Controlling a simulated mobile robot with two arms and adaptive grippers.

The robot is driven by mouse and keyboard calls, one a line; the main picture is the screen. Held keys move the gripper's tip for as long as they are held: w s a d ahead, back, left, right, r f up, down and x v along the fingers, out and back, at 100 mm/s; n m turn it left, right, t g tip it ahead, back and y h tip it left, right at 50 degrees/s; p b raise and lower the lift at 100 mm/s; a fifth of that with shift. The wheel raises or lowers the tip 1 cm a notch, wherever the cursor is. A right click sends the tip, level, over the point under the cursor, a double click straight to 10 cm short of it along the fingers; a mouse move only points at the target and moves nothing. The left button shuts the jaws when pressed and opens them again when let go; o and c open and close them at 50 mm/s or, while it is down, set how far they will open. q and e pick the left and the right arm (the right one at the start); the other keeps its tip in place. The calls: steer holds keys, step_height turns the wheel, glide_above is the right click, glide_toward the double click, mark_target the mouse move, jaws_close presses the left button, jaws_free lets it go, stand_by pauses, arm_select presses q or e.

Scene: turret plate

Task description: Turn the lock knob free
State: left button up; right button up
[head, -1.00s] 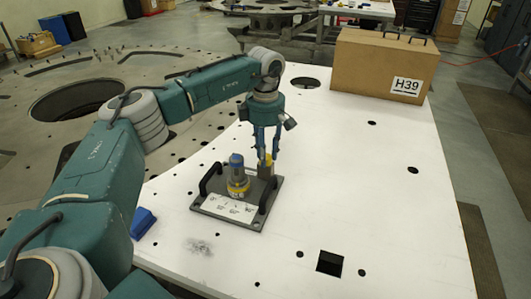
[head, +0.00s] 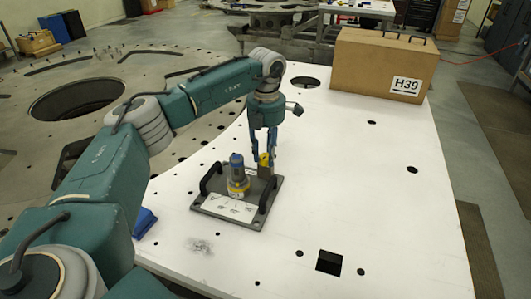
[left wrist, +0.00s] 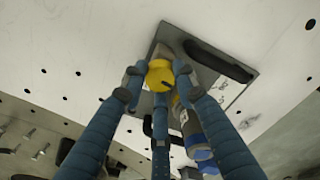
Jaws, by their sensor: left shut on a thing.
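The turret plate (head: 250,219) is a dark grey base with two black handles and a white label, lying on the white table. On it stands a blue-topped grey turret (head: 237,168) with a yellow ring. Behind and right of it is the yellow lock knob (head: 264,159) on a post. My left gripper (head: 265,152) points down from above and is shut on the knob. In the left wrist view the yellow knob (left wrist: 160,74) sits between the fingers (left wrist: 159,80), with the blue-grey turret (left wrist: 196,140) beside them. My right gripper is not in view.
A brown case (head: 380,68) marked H39 stands at the table's back right. A blue block (head: 143,222) lies at the left edge. A square hole (head: 329,263) opens in the table front. The white table (head: 385,200) right of the plate is clear.

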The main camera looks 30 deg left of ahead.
mark_target(266, 156)
arm_select(q)
steer(key=shift+n, duration=0.7)
steer(key=o, duration=1.1)
steer(key=shift+o, duration=0.2)
step_height(266, 156, up, 12)
steer(key=shift+d, duration=0.1)
